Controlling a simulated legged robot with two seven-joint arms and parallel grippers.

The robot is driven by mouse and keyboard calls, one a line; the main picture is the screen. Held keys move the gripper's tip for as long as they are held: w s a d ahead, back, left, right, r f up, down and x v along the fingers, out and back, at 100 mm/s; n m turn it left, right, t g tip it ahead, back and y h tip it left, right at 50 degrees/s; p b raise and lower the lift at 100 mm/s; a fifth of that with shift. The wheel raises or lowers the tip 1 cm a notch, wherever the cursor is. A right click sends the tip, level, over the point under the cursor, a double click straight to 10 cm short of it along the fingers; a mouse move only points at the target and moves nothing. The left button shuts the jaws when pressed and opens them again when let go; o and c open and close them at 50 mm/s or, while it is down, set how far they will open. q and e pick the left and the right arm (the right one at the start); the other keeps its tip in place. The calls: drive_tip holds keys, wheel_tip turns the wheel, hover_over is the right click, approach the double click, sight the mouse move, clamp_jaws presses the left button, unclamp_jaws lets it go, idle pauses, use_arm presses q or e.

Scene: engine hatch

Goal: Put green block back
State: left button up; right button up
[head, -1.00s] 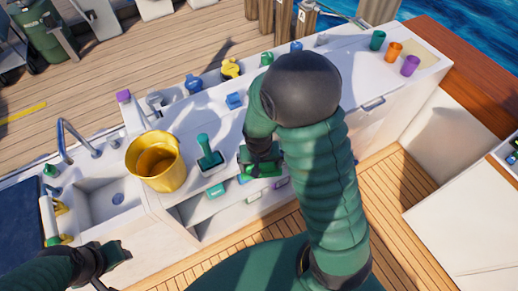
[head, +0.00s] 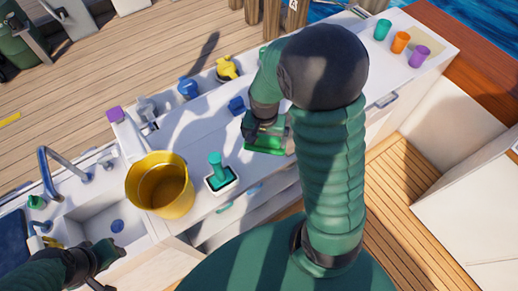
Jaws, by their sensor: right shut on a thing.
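The green block (head: 269,147) is in the head view near the middle, at the front part of the white counter. My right gripper (head: 262,132) is shut on it; the jaws and arm hide part of the block. I cannot tell whether the block touches the counter top. My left gripper (head: 108,257) is at the lower left, in front of the sink and away from the block. Its fingers are too small and dark to tell open from shut.
A yellow bucket (head: 160,187) and a teal-handled tool in a white holder (head: 220,179) stand left of the block. A small blue block (head: 236,105) lies behind. Teal, orange and purple cups (head: 400,42) stand at the far right. Cabinet fronts lie below the counter edge.

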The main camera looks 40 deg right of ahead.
sight(264, 149)
drive_tip(key=f, duration=0.3)
drive_tip(key=s+a+f, duration=0.1)
drive_tip(key=shift+f, duration=0.35)
drive_tip(key=f, duration=0.2)
drive_tip(key=shift+w+d+f+b, duration=0.15)
drive_tip(key=shift+w+f+b, duration=0.15)
drive_tip(key=shift+b, duration=0.05)
drive_tip(key=shift+w+d+f, duration=0.1)
drive_tip(key=shift+d, duration=0.15)
drive_tip(key=o, duration=1.3)
drive_tip(key=shift+c, duration=0.2)
drive_tip(key=shift+a+r, duration=0.2)
drive_tip(key=r, duration=0.3)
drive_tip(key=r+p, duration=0.1)
drive_tip(key=r, duration=0.3)
drive_tip(key=s+r, duration=0.1)
drive_tip(key=r, duration=0.3)
drive_tip(key=shift+a+r+p, duration=0.25)
drive_tip(key=shift+a+p, duration=0.05)
drive_tip(key=shift+a, duration=0.1)
drive_tip(key=shift+a+r, duration=0.1)
drive_tip(key=shift+r, duration=0.05)
use_arm(q)
drive_tip(key=shift+s+a+r, duration=0.3)
drive_tip(key=shift+s+a, duration=0.05)
drive_tip(key=shift+a, duration=0.05)
